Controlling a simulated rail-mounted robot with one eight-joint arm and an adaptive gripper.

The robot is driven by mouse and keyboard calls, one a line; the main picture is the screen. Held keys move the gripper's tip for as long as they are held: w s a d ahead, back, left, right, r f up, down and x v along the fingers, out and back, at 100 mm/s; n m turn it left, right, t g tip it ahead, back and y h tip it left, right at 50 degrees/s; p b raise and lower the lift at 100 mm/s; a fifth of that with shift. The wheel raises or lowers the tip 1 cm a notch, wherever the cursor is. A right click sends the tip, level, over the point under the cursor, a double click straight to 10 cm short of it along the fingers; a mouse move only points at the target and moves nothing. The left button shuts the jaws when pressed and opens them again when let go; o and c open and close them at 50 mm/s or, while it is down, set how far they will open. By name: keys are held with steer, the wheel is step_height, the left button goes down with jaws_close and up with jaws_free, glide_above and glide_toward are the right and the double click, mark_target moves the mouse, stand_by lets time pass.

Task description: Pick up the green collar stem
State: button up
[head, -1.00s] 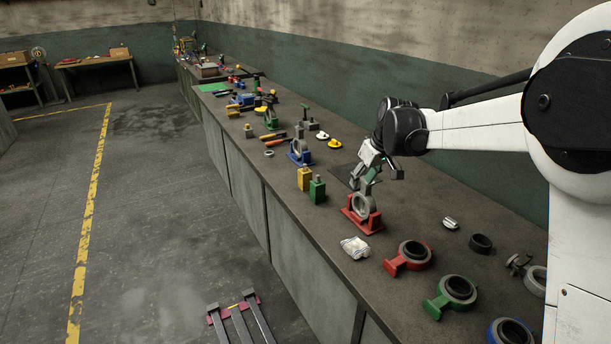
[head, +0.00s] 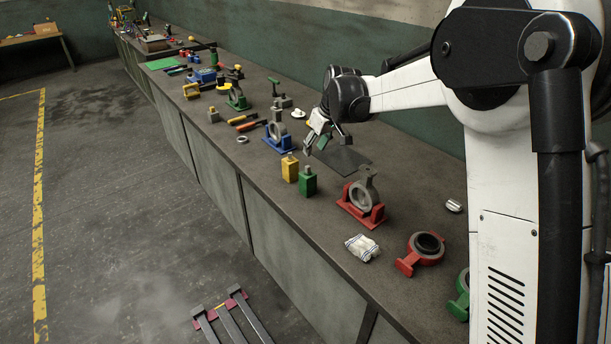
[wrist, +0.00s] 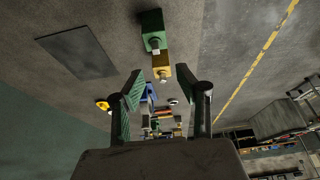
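The green collar stem (head: 307,182) is a green block with a short grey post on top. It stands upright on the bench, just right of a similar yellow one (head: 290,168). In the wrist view the green one (wrist: 152,28) is at the top centre, with the yellow one (wrist: 161,66) just below it in the picture. My gripper (head: 318,146) is above the bench, apart from both blocks and farther along and behind them. Its fingers (wrist: 167,90) have green inner pads, are spread apart and hold nothing.
A dark flat plate (head: 342,157) lies behind the blocks. A red stand with a grey ring (head: 362,200) is to the right, with a cloth (head: 362,248) in front. A blue stand (head: 278,138) is to the left. Bare bench lies in front of the blocks.

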glide_above(308, 166)
steer(key=s, duration=0.2)
step_height(308, 166, down, 5)
steer(key=f, duration=0.1)
steer(key=w+f, duration=0.1)
steer(key=f+p, duration=0.1)
steer(key=f, duration=0.1)
steer(key=shift+w+d, duration=0.25)
steer(key=shift+w+a+f, duration=0.15)
steer(key=shift+f, duration=0.45)
jaws_close()
